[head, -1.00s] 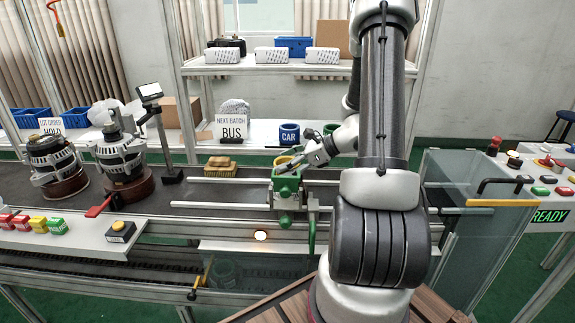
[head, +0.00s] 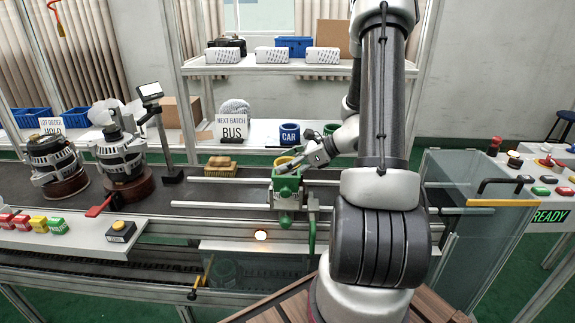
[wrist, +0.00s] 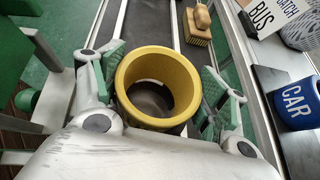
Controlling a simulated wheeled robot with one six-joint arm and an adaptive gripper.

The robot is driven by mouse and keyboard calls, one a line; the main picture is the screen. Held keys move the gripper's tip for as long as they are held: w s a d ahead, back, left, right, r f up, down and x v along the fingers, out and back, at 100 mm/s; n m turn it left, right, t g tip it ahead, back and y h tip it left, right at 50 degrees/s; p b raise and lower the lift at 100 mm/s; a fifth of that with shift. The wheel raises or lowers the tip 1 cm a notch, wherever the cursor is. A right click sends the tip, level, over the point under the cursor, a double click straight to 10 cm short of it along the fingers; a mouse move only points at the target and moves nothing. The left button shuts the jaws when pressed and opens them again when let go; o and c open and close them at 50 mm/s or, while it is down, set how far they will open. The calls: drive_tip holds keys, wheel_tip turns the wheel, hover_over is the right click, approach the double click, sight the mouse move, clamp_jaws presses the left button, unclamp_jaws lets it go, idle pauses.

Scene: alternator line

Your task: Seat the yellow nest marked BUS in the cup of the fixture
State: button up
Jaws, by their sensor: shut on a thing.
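The yellow nest (wrist: 187,72), an open ring, sits between the two fingers of my gripper (wrist: 157,95) in the wrist view. My gripper is shut on it, with green pads on both sides. No BUS lettering shows on the nest from here. In the head view the nest (head: 284,160) shows only as a yellow rim just above the green fixture (head: 286,183) on the line. My gripper (head: 297,163) reaches it from the right. The fixture's cup is hidden, so I cannot tell whether the nest touches it.
A blue CAR nest (head: 290,134) and a green nest (head: 331,129) stand on the back shelf beside a NEXT BATCH BUS sign (head: 231,127). A brush (head: 221,166) lies left of the fixture, near the rails (head: 228,204). Two alternators (head: 122,155) stand farther left. A clear guard panel (head: 450,200) is at right.

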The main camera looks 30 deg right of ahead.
drive_tip(key=shift+f, duration=0.2)
drive_tip(key=shift+r, duration=0.3)
drive_tip(key=shift+d, duration=0.15)
idle(0.5)
drive_tip(key=shift+f, duration=0.3)
idle(0.9)
drive_tip(key=shift+r, duration=0.15)
drive_tip(key=shift+r, duration=0.15)
drive_tip(key=shift+w+r, duration=0.1)
